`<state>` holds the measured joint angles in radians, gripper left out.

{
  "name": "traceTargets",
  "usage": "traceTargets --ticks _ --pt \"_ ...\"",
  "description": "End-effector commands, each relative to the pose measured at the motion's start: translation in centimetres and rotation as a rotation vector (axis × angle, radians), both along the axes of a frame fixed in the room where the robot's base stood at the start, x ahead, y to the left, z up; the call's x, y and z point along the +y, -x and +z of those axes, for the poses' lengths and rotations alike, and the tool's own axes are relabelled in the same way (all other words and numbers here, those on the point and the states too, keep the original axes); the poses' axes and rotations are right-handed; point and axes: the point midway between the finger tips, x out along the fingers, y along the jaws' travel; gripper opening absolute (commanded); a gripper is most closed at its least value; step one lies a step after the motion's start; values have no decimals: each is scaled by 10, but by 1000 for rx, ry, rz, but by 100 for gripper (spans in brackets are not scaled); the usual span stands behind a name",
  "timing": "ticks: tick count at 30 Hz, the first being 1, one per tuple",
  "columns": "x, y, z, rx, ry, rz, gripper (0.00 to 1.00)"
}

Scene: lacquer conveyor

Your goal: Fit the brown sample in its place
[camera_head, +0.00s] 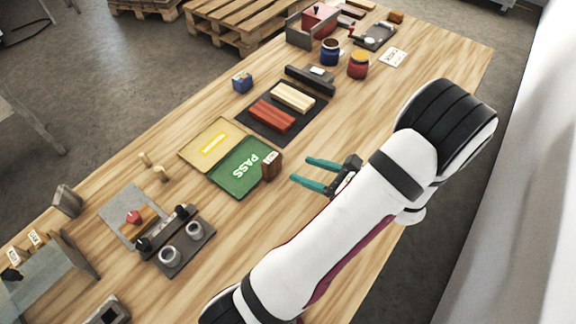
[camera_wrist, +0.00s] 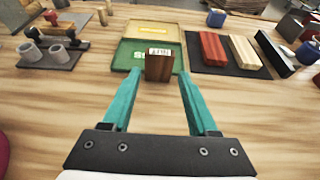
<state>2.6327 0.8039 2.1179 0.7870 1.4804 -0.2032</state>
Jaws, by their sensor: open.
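The brown sample (camera_head: 271,166) is a dark reddish-brown block with a white label near its top. It stands upright at the right corner of the green PASS panel (camera_head: 238,181). In the wrist view the brown sample (camera_wrist: 159,68) is centred ahead, between the lines of my fingers. My gripper (camera_head: 301,170) is open and empty, with teal fingers low over the table just right of the sample, pointing at it. A dark tray (camera_head: 301,121) holds a red block (camera_head: 272,115) and a cream block (camera_head: 293,97) side by side. The tray (camera_wrist: 228,69) also shows in the wrist view.
A yellow panel (camera_head: 197,139) adjoins the green one. A blue cube (camera_head: 242,82) and a dark stamp-like bar (camera_head: 311,79) stand near the tray. Blue and red jars (camera_head: 358,65) are farther back. A fixture with grey cups (camera_head: 170,255) stands left. Wood right of the tray is clear.

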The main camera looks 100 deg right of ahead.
Motion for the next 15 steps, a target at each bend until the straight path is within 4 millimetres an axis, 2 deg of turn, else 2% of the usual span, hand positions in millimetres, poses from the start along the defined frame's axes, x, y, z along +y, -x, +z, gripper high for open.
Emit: traceTargets --ticks 6,8,11,12,14,15 --pt "0 -1 0 1 -1 2 60" --pt "-1 -9 1 22 -11 54 60" --pt "4 -50 6 172 -74 371 60" --pt "9 -66 8 287 -109 552 60" --pt "13 -79 13 503 -147 809 60" --pt "10 -81 20 664 -155 955 60"
